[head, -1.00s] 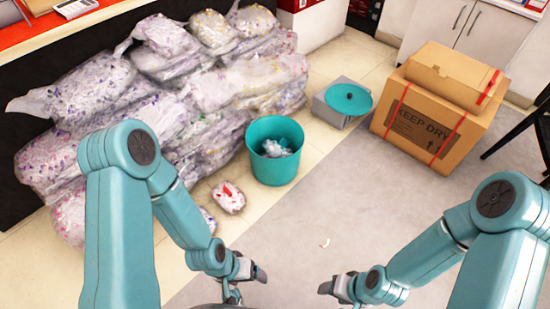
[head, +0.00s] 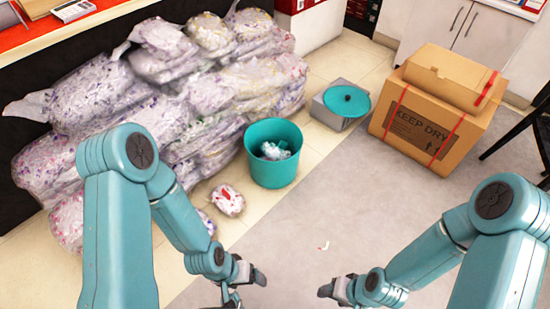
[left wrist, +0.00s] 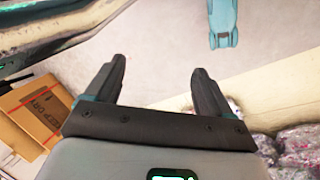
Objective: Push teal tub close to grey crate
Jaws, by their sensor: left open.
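The teal tub (head: 273,172) stands upright on the floor in the head view, with crumpled pale pieces inside. The grey crate (head: 333,113) is a low box to the right of and behind the tub, with a gap of floor between them. A round teal lid (head: 347,99) lies on top of the crate. My left gripper (head: 257,277) is in front of the tub, near the bottom edge, apart from it. In the left wrist view its fingers (left wrist: 158,66) are spread with nothing between them. My right gripper (head: 326,291) is low at the right of it; its jaw opening is unclear.
Several clear bags of shreds (head: 170,90) are piled behind and left of the tub. A small packet (head: 228,201) lies front left of it. A large cardboard box (head: 425,125) stands right of the crate. The grey floor (head: 330,195) in front is mostly clear.

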